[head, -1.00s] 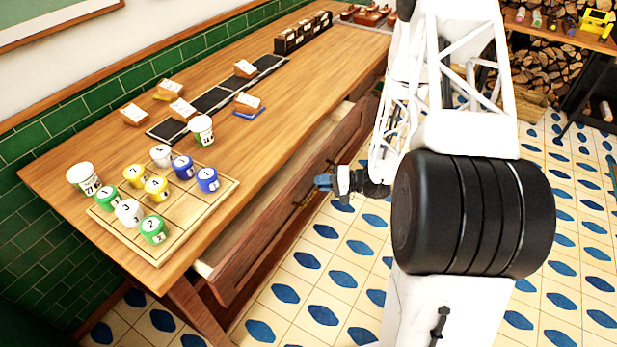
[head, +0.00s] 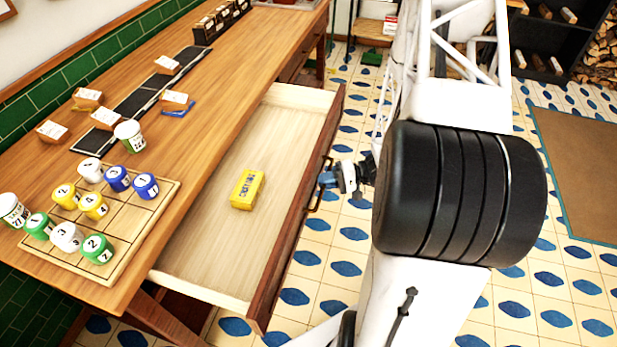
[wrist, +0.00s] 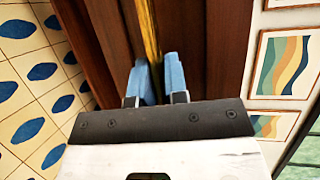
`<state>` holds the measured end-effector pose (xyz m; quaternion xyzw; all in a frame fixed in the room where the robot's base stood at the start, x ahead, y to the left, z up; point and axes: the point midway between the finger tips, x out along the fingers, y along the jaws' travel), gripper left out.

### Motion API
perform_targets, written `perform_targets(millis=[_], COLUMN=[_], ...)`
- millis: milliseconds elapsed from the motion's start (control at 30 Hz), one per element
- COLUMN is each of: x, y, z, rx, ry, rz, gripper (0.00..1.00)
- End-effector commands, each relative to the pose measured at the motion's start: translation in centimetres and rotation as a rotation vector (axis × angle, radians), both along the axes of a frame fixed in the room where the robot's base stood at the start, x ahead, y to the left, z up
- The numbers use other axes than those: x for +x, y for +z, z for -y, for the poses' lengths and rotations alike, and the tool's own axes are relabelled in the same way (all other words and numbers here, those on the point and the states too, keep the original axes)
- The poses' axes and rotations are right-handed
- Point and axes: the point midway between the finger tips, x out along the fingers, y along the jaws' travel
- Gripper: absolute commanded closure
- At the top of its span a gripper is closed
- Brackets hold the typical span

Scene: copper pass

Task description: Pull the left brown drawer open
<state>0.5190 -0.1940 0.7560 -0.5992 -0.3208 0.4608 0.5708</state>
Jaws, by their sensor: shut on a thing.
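The left brown drawer (head: 290,235) stands well out from under the wooden table, with its pale inside showing. A yellow box with blue lettering (head: 247,189) lies on the drawer floor. My gripper (head: 325,178) is at the middle of the drawer's front, its blue fingers at the metal handle (head: 317,197). In the wrist view my gripper (wrist: 157,80) has its blue fingers closed around the brassy handle bar (wrist: 149,35), against the dark brown front. Part of the handle is hidden behind the fingers.
The table top (head: 215,90) holds a wooden tray (head: 140,235) with several numbered cups, white card blocks and a black strip. Patterned floor tiles lie open in front of the drawer. A brown rug (head: 580,160) is at the right.

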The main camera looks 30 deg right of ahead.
Motion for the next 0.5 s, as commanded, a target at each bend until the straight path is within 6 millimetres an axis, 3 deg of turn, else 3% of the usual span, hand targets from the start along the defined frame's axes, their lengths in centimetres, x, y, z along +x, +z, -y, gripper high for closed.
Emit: perform_targets(millis=[200,500], x=[-2.0,-2.9], y=[0.0,0.0], z=[2.1,3.0], rx=[-0.001,0.000], ry=[-0.002,-0.001], rz=[0.000,0.000], gripper=[1.00,1.00])
